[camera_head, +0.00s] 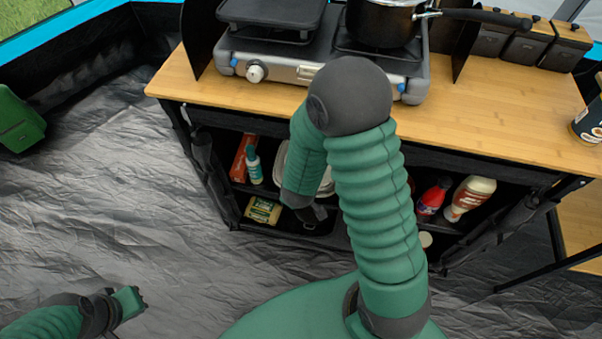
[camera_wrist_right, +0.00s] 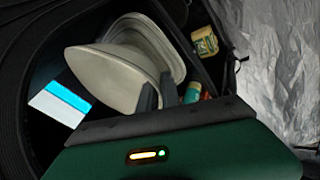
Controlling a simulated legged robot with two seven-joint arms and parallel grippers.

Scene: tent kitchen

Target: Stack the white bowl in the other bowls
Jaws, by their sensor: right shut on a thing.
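In the right wrist view, a white bowl (camera_wrist_right: 108,80) is tilted on its side. The dark fingers of my right gripper (camera_wrist_right: 158,92) are shut on its rim. The other pale bowls (camera_wrist_right: 150,42) are just behind it and partly hidden by it; I cannot tell whether they touch. In the head view, pale bowls (camera_head: 281,162) show on the shelf under the counter, mostly hidden by my right arm. My right gripper (camera_head: 318,214) reaches in there, its fingertips hard to see. My left gripper (camera_head: 134,302) is low at the left over the floor, away from the bowls; its jaws are unclear.
A yellow package (camera_head: 263,211), a white-and-teal bottle (camera_head: 254,168) and a red box (camera_head: 240,158) are left of the bowls. A red bottle (camera_head: 433,198) and a pale sauce bottle (camera_head: 470,196) are to the right. The wooden counter (camera_head: 480,118) overhangs the shelves.

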